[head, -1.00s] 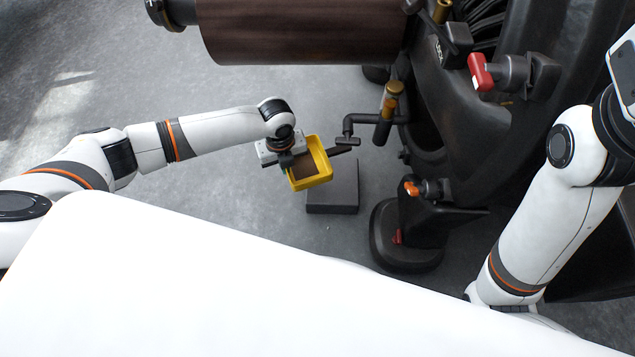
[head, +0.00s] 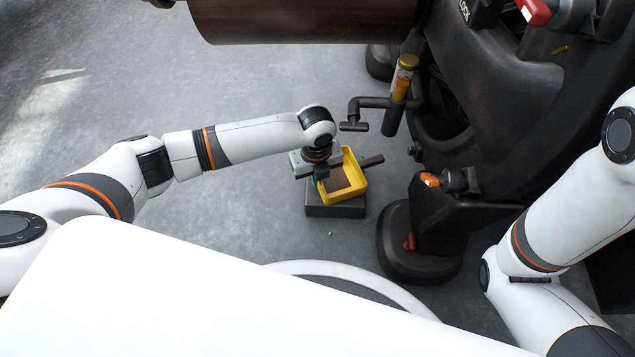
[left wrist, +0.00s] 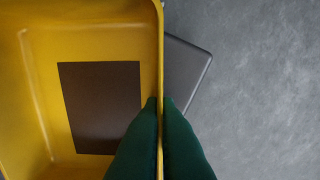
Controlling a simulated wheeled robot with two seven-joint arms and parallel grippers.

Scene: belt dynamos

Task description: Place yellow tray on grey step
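The yellow tray (head: 347,194) is held by my left gripper (head: 321,176) over the grey step (head: 335,211) in the head view. In the left wrist view the green fingertips (left wrist: 161,110) are shut on one wall of the yellow tray (left wrist: 35,90), one finger on each side. The tray has a dark brown patch on its floor. A corner of the grey step (left wrist: 186,72) shows beyond the tray wall. I cannot tell whether the tray touches the step. My right arm shows at the right of the head view, but its gripper is out of view.
A large dark machine (head: 500,120) stands right of the step. Its black pipe with a nozzle (head: 354,126) hangs just behind the tray. A dark foot with a red part (head: 408,245) is close at the right. Grey floor (head: 240,220) is clear at the left.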

